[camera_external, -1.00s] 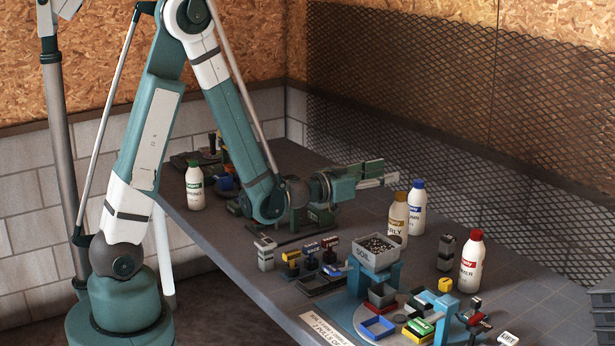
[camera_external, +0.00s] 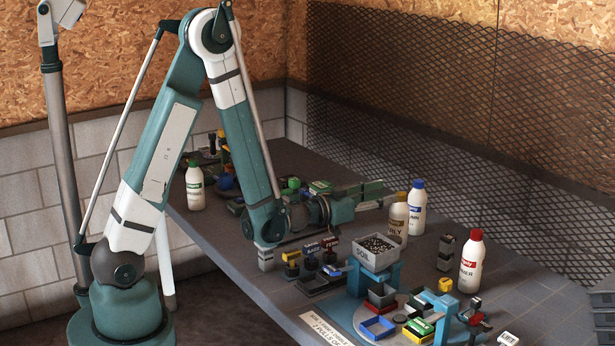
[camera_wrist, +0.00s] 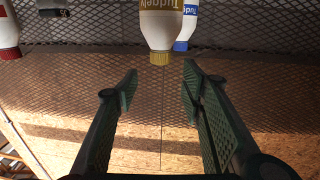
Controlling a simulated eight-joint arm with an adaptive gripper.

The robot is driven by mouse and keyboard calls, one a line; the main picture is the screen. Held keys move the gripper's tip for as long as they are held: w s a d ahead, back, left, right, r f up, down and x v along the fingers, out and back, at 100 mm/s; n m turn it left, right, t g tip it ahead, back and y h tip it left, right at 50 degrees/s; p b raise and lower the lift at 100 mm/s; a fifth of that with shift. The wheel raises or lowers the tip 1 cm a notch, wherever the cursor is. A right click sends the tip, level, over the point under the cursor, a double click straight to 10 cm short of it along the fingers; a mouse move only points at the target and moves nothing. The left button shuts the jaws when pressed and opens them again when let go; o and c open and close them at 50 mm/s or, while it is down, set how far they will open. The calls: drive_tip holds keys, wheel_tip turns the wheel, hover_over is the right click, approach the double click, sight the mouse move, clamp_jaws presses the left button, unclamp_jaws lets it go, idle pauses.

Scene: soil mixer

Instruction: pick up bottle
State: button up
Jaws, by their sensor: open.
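My gripper (camera_external: 378,194) is open, with its fingers stretched to the right over the table in the external view. In the wrist view, my gripper's (camera_wrist: 160,85) two green fingers stand wide apart with nothing between them. A white bottle with a yellow cap (camera_external: 399,218) stands just beyond the fingertips; in the wrist view this yellow-capped bottle (camera_wrist: 161,30) appears upside down, ahead of the gap. A blue-capped bottle (camera_external: 416,212) stands close behind it and shows right of it in the wrist view (camera_wrist: 187,24). A red-capped bottle (camera_external: 471,262) and a green-capped bottle (camera_external: 195,188) stand farther away.
A soil bin (camera_external: 377,253) on a blue stand is below and in front of the gripper. Small coloured blocks and trays (camera_external: 377,327) crowd the table's front. A wire mesh wall (camera_external: 480,130) rises behind the bottles. Dark bins (camera_external: 603,305) sit at the right edge.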

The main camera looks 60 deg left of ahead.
sight(401, 193)
drive_tip(key=shift+w+d+f+p, duration=0.1)
drive_tip(key=shift+w+f+p, duration=0.4)
drive_tip(key=shift+w, duration=0.3)
drive_tip(key=shift+w, duration=0.2)
drive_tip(key=shift+w+d+p, duration=0.15)
drive_tip(key=shift+w+p, duration=0.1)
drive_tip(key=shift+w, duration=1.15)
drive_tip(key=shift+w+d+p, duration=0.1)
drive_tip(key=shift+w+p, duration=0.1)
drive_tip(key=shift+w, duration=1.15)
clamp_jaws()
